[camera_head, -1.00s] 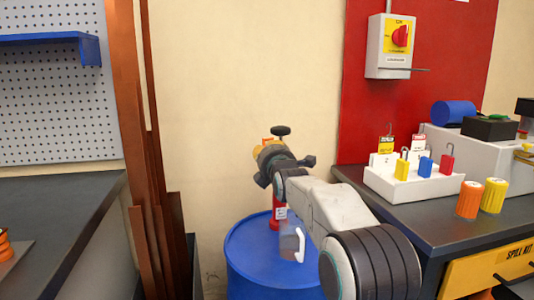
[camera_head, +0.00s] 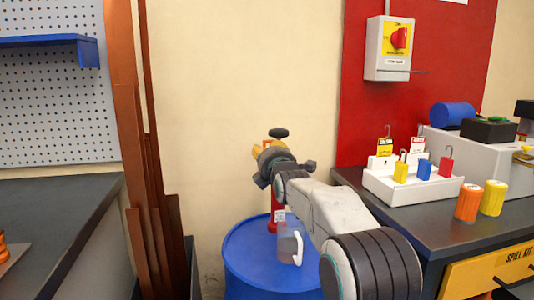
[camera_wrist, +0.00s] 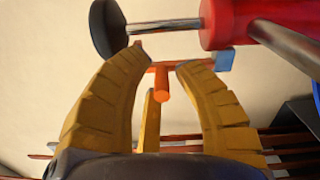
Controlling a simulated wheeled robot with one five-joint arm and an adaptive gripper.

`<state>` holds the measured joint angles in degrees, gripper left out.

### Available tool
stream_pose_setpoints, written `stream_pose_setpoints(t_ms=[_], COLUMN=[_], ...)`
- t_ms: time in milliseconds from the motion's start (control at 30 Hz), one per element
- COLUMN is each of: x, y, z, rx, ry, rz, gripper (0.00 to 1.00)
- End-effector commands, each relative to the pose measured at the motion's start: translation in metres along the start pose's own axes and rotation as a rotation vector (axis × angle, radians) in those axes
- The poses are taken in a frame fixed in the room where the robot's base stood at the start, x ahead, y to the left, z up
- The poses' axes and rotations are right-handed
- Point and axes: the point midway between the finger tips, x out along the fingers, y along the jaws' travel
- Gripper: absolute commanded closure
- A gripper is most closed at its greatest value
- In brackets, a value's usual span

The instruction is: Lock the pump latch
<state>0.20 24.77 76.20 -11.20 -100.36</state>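The pump is a red body (camera_wrist: 236,20) with a silver rod and a black knob (camera_wrist: 108,28) in the wrist view. In the head view its red lower part (camera_head: 273,225) stands on a blue drum (camera_head: 240,262), and the black knob (camera_head: 279,133) shows above my gripper. An orange T-shaped latch (camera_wrist: 162,86) with a blue end piece (camera_wrist: 225,60) shows in the wrist view. My gripper (camera_wrist: 161,57) has its yellow fingers apart, one to each side of the latch's stem. I cannot tell whether they touch it. My gripper (camera_head: 262,150) hides the pump's middle in the head view.
A clear jug (camera_head: 290,243) with a white handle stands on the drum. Copper bars (camera_head: 150,230) lean on the left. A dark bench (camera_head: 430,220) on the right holds a white padlock tray (camera_head: 405,188) and orange and yellow cylinders. The wall between is bare.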

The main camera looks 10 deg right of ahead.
Motion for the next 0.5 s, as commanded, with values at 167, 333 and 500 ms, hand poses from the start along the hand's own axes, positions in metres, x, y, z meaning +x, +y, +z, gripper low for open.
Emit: stream_pose_setpoints(t_ms=[167, 333, 500], x=[0.0001, -0.0002, -0.0061], y=[-0.0011, -0.0015, -0.0007], z=[-0.0003, -0.0005, -0.0003], rx=[0.0, 0.0, -0.001], ry=[0.001, 0.001, 0.001], rz=[-0.002, -0.003, -0.003], gripper=[0.63, 0.63, 0.63])
